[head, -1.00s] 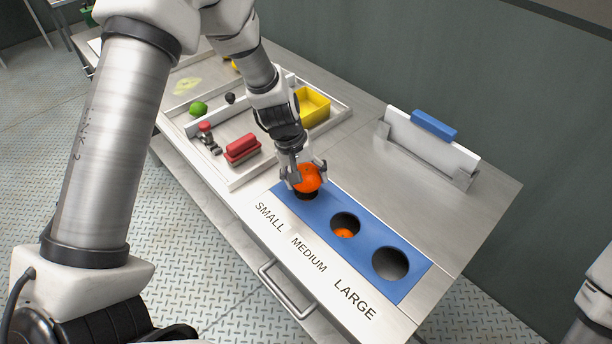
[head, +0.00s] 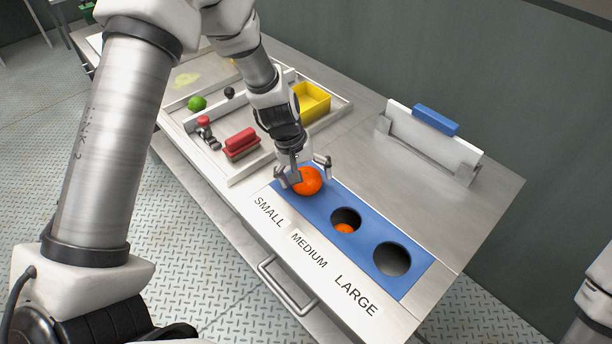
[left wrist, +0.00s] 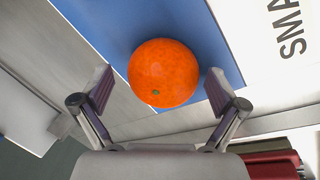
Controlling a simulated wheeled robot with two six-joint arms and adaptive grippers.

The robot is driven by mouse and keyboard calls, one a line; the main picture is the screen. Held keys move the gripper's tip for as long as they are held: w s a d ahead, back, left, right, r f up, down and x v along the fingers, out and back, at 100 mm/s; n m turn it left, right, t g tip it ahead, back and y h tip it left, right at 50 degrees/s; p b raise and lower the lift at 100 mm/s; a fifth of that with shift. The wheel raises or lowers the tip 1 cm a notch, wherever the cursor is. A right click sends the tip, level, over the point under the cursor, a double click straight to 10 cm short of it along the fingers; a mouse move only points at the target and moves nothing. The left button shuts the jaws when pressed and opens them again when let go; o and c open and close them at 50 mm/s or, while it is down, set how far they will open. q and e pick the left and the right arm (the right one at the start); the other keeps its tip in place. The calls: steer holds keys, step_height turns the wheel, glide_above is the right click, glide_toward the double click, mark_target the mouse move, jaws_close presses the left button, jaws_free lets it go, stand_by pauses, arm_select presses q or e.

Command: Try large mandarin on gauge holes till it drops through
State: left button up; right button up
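An orange mandarin (head: 308,181) rests over the SMALL hole of the blue gauge plate (head: 368,237) and covers that hole. It also shows in the left wrist view (left wrist: 163,73), with a gap on each side between it and the fingers. My left gripper (head: 306,172) is open, its fingers spread around the mandarin. The MEDIUM hole (head: 345,216) has another orange fruit (head: 345,229) low inside it. The LARGE hole (head: 391,259) looks dark and empty. My right gripper is out of view.
Behind the gauge is a tray (head: 238,180) with a green fruit (head: 197,103), a red-topped block (head: 241,141) and a yellow bin (head: 312,103). A white board with a blue top (head: 431,139) stands at the right. The counter between board and gauge is clear.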

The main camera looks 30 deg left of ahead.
arm_select(q)
steer(key=v, duration=1.2)
stand_by(0.7)
